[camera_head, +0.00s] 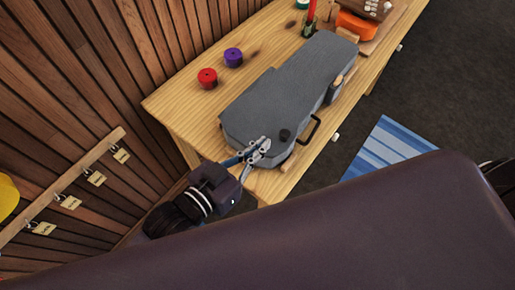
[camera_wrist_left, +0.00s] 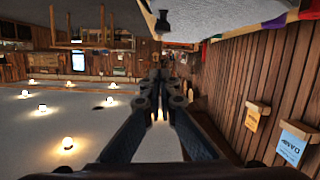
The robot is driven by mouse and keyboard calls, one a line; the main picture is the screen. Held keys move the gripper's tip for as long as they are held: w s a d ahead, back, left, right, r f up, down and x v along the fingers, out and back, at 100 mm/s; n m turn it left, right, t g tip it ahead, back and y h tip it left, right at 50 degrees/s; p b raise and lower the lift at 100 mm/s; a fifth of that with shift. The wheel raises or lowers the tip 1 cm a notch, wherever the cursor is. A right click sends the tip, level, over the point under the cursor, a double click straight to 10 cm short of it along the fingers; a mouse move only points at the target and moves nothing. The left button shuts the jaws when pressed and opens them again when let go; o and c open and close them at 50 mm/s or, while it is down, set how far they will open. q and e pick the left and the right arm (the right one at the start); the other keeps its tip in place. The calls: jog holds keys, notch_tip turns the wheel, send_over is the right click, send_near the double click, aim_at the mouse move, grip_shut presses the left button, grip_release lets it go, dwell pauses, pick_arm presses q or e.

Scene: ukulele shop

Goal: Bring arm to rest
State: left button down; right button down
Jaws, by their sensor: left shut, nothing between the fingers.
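My left gripper (camera_head: 262,146) is shut and empty. In the head view its fingertips appear at the near end of a closed grey instrument case (camera_head: 295,85); I cannot tell whether they touch it. The case lies on a wooden table (camera_head: 185,105) and has a black handle on its right side. In the left wrist view the left gripper (camera_wrist_left: 160,84) shows its fingers together with nothing between them. My right gripper is not in view.
A red roll (camera_head: 207,78) and a purple roll (camera_head: 233,57) sit on the table left of the case. An orange item (camera_head: 356,26) is at the far end. Padlocks with tags hang on a wall rail (camera_head: 60,188). A blue striped rug (camera_head: 388,148) lies on the dark floor.

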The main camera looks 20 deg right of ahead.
pick_arm(q)
jog(key=w+a+f+n+y, duration=0.1)
jog(key=a+f+n+y, duration=0.15)
jog(key=a, duration=0.45)
jog(key=w+a+f+n+y, duration=0.2)
jog(key=a+f+y, duration=0.15)
jog(key=a, duration=0.35)
jog(key=s+a+f+n+g+y, duration=0.2)
jog(key=s+a+f+y, duration=0.15)
jog(key=s+a, duration=0.4)
jog(key=s+a+f+n+g+y, duration=0.25)
jog(key=s+a+f, duration=0.25)
jog(key=a, duration=0.5)
notch_tip(320, 180, down, 26)
jog(key=s+g+b, duration=0.1)
jog(key=b, duration=0.1)
jog(key=s+a+f+m+g, duration=0.1)
jog(key=s+a+f, duration=0.1)
jog(key=s+f, duration=1.5)
jog(key=shift+s+a+f+y+b, duration=0.15)
jog(key=shift+a+f+y+b, duration=0.1)
jog(key=shift+f+y+b, duration=0.25)
jog(key=shift+g, duration=0.25)
jog(key=shift+d, duration=0.1)
